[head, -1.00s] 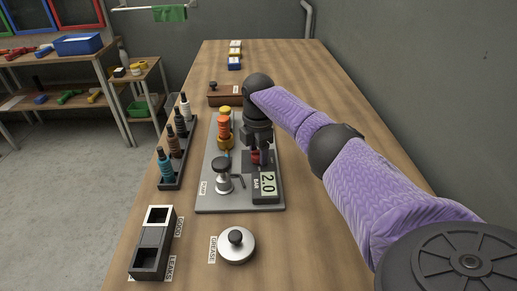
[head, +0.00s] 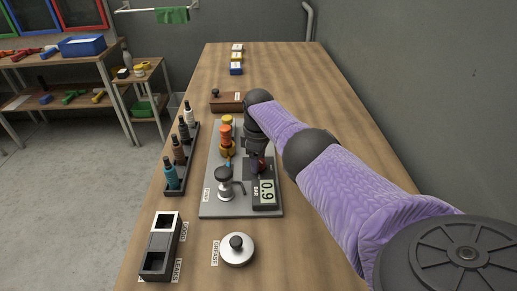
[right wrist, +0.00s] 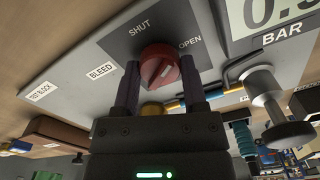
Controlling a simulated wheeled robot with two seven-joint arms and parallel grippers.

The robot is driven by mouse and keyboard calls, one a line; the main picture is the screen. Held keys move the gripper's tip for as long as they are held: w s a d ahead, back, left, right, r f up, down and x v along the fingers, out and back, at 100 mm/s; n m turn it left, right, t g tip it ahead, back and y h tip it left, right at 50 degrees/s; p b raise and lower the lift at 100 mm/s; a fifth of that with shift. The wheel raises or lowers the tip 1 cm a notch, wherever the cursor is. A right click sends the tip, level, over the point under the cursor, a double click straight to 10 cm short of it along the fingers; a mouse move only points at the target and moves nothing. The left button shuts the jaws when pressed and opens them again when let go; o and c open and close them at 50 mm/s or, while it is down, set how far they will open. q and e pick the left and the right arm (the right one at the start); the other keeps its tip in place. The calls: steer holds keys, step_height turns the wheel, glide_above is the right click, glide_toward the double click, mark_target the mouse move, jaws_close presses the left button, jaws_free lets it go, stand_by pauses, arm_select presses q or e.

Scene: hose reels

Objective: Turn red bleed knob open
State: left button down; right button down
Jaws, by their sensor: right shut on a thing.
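The red bleed knob (right wrist: 162,68) sits on a dark panel marked SHUT and OPEN in the right wrist view. My right gripper (right wrist: 159,76) is shut on the knob, one finger on each side. In the head view the right gripper (head: 260,163) reaches down onto the board (head: 220,206), and the knob is mostly hidden there. The BAR display (head: 266,192) reads 0.9. My left gripper is not in view.
A silver pump (head: 224,183) and orange-topped fittings (head: 226,132) stand on the board close by. A rack of bottles (head: 178,160), a two-part box (head: 160,246) and a grease tin (head: 238,252) are nearby. The table's right side is clear.

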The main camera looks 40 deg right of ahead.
steer(key=m, duration=0.3)
steer(key=shift+m, duration=1.8)
steer(key=shift+c, duration=0.7)
jaws_free()
steer(key=shift+r+p, duration=0.15)
steer(key=shift+p, duration=0.2)
step_height(320, 180, up, 9)
steer(key=p, duration=0.6)
steer(key=shift+r, duration=0.35)
